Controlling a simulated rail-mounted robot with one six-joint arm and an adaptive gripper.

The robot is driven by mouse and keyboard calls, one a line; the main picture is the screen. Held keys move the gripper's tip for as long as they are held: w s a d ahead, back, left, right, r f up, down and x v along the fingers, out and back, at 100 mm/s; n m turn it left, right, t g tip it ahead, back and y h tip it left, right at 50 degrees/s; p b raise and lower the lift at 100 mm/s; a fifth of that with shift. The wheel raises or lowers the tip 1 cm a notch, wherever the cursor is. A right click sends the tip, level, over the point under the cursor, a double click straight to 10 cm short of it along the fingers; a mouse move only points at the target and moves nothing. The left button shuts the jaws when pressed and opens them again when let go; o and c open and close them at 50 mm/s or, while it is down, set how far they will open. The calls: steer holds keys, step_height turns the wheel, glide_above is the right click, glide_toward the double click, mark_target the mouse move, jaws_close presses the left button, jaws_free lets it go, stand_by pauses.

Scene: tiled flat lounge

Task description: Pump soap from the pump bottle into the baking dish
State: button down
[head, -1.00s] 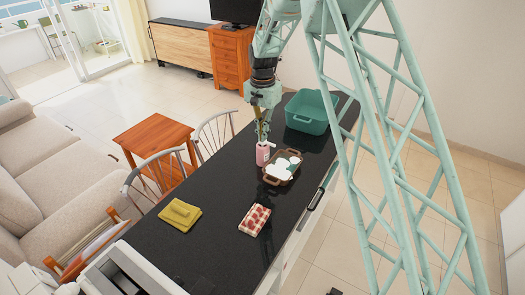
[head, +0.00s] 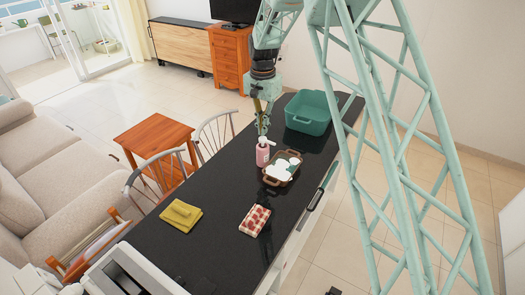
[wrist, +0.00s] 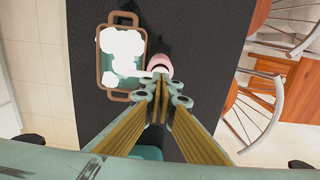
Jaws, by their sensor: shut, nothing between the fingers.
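The pink pump bottle (head: 262,157) stands upright on the black counter, and its white pump head (head: 265,141) shows on top. The brown two-handled baking dish (head: 269,181) is just right of it, with white rounded shapes inside; I cannot tell what they are. My gripper (head: 262,131) is shut and empty, pointing down just above the pump head; I cannot tell whether it touches. In the wrist view, the closed fingertips (wrist: 160,77) hide part of the bottle (wrist: 160,61), and the dish (wrist: 101,75) is left of it.
A teal tub (head: 306,119) stands behind the dish on the counter (head: 215,235). A folded yellow cloth (head: 181,216) and a red-and-white patterned item (head: 255,220) lie nearer the front. Chairs (head: 160,172) line the left side. The counter between is clear.

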steer(key=shift+r+p, duration=0.35)
steer(key=shift+r, duration=0.65)
